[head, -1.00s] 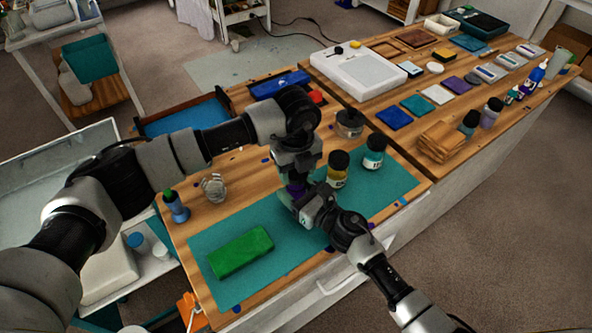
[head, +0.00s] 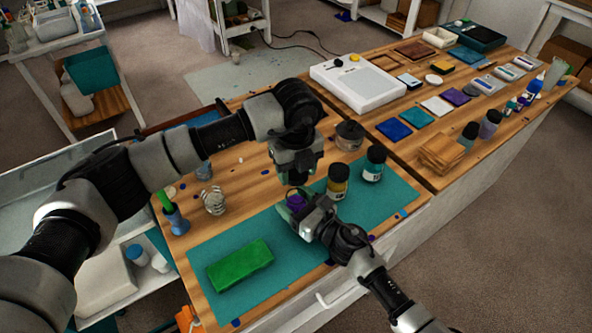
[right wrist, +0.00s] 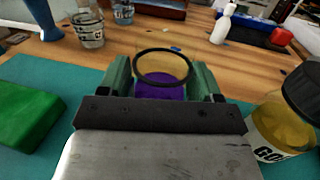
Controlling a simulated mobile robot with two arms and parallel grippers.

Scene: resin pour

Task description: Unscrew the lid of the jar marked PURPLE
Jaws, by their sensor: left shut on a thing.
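The jar with purple contents (head: 297,203) stands on the teal mat (head: 300,250), and it also shows in the right wrist view (right wrist: 161,88) as clear glass with a dark ring at its top and no lid on it. My right gripper (head: 304,212) has a finger on each side of the jar and is shut on it. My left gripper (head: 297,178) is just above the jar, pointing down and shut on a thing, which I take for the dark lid. The lid is hard to make out between the dark fingers. The jar's label is hidden.
A green block (head: 240,265) lies on the mat at the left. A glass cup (head: 214,201) and a blue vessel (head: 177,222) stand farther left.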

